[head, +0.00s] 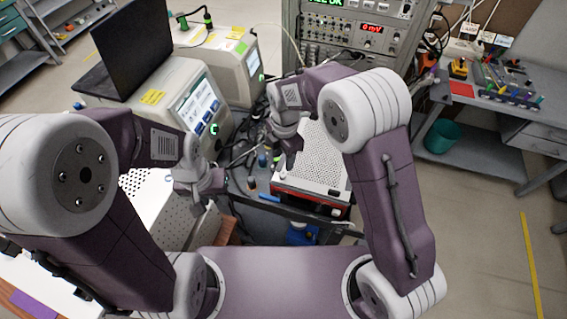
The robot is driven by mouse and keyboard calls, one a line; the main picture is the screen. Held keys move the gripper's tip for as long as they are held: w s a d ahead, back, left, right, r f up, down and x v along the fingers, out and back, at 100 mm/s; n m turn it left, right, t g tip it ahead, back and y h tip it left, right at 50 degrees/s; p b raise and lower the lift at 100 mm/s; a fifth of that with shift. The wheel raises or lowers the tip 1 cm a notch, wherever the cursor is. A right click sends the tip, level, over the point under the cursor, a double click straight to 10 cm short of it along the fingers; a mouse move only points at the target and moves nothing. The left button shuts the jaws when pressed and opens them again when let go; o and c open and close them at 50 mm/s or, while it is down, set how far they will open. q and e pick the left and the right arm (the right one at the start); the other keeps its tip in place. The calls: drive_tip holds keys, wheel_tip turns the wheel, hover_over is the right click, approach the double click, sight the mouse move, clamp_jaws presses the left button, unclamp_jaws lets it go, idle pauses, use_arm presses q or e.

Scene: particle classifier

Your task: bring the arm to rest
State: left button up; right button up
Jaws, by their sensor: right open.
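Both of my purple and grey arms reach forward over a cluttered bench. My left gripper (212,187) hangs over a white perforated panel at the left of the bench. Its fingers are small and partly turned away, so whether they are apart or together is unclear. My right gripper (291,158) is open, pointing down by the left back edge of a perforated box with a red front (317,164). Nothing shows between its fingers.
A white instrument with a lit screen (200,108) carries a black laptop (131,45). A rack of electronics (350,40) stands behind. Cables and small items lie between the grippers. At the right are a grey workbench (548,105) and a teal bin (442,136); open floor lies in front of them.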

idle(0.4)
drive_tip(key=s+d+r+m+t+b, duration=0.1)
drive_tip(key=s+d+m+b, duration=0.1)
drive_tip(key=d+m, duration=0.35)
drive_tip(key=s+d+r+m+b, duration=0.1)
drive_tip(key=s+d+r+m, duration=0.1)
drive_tip(key=d, duration=0.7)
drive_tip(key=s+d+f+m, duration=0.1)
drive_tip(key=s+f+m, duration=0.1)
drive_tip(key=s+m, duration=0.3)
drive_tip(key=s+d+f+m, duration=0.2)
drive_tip(key=s+m, duration=0.3)
drive_tip(key=m, duration=0.7)
drive_tip(key=shift+s+f+m+b, duration=0.15)
drive_tip(key=shift+f+m+b, duration=0.2)
drive_tip(key=shift+b, duration=0.05)
drive_tip(key=shift+d, duration=0.1)
